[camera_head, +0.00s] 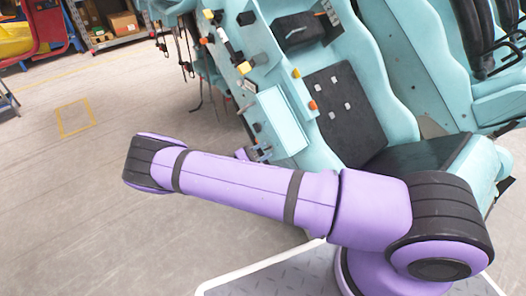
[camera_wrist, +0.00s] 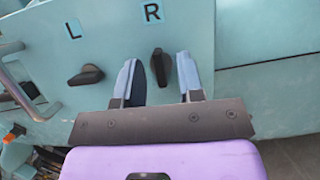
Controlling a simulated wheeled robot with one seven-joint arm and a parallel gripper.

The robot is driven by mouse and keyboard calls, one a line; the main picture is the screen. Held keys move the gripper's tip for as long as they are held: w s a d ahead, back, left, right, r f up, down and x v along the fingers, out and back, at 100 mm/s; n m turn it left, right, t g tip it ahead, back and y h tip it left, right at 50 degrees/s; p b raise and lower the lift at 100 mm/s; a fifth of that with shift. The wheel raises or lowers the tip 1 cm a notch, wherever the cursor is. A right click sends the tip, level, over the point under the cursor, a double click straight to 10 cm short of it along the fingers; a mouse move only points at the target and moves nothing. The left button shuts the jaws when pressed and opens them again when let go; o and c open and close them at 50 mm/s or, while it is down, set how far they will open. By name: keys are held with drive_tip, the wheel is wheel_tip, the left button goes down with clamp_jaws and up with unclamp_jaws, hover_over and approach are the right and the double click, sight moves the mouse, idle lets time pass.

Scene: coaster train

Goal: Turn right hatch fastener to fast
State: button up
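The right hatch fastener (camera_wrist: 161,67) is a dark knob below the letter R on a teal panel (camera_wrist: 110,50) in the wrist view. It stands near upright, tilted slightly. My gripper (camera_wrist: 160,80) is open, with one blue-grey finger on each side of this knob. The left finger is close to it; I cannot tell whether they touch. The left hatch fastener (camera_wrist: 86,75), below the letter L, lies near horizontal. In the head view my gripper (camera_head: 262,153) shows small beside the light teal hatch (camera_head: 283,118), partly hidden by my arm; the fasteners cannot be made out there.
A metal handle (camera_wrist: 18,80) stands out at the left of the panel in the wrist view. The coaster seat (camera_head: 345,110) is right of the hatch in the head view. Straps (camera_head: 188,65) hang at the train's left side. The floor (camera_head: 90,200) at left is clear.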

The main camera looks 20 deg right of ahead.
clamp_jaws()
